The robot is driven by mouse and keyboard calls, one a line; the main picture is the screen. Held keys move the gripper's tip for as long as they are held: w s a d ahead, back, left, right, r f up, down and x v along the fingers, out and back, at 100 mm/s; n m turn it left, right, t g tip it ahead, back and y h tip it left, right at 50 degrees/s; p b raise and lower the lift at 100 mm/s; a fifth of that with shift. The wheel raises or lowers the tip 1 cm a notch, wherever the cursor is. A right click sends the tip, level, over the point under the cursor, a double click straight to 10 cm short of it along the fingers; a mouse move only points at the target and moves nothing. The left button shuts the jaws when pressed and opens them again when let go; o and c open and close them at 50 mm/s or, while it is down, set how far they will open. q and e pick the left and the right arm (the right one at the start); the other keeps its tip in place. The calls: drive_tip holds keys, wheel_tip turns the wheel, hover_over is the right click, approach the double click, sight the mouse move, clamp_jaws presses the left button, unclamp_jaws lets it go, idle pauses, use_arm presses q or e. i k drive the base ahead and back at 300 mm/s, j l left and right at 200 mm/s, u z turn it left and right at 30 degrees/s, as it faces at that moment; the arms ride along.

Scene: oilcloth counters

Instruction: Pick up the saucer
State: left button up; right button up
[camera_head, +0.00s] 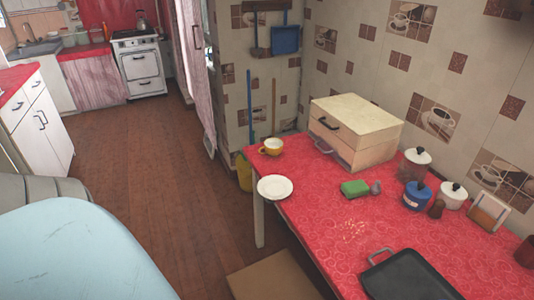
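A white round saucer (275,188) lies flat on the red-patterned counter (310,215), close to its left edge. It is empty, and nothing touches it. A yellow cup (271,147) stands behind it near the far left corner of the counter. Neither of my grippers shows in the head view.
A wooden bread box (355,130) stands behind the saucer. A green sponge (355,188), a blue jar (416,196) and other canisters are to the right. A dark tray (408,278) lies at the front. Open wooden floor (165,185) lies left of the counter.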

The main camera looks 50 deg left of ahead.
sight(273, 188)
drive_tip(key=k+j, duration=0.15)
drive_tip(key=j, duration=0.15)
drive_tip(key=k+j+z, duration=0.1)
drive_tip(key=j, duration=0.25)
drive_tip(key=k+j+z, duration=0.1)
drive_tip(key=k+j, duration=0.15)
drive_tip(key=j+z, duration=0.1)
drive_tip(key=j, duration=0.45)
drive_tip(key=k+j+z, duration=0.1)
drive_tip(key=j, duration=0.5)
drive_tip(key=i+j, duration=0.1)
drive_tip(key=j, duration=0.25)
drive_tip(key=i+j+z, duration=0.1)
drive_tip(key=j, duration=0.65)
drive_tip(key=i+z, duration=0.05)
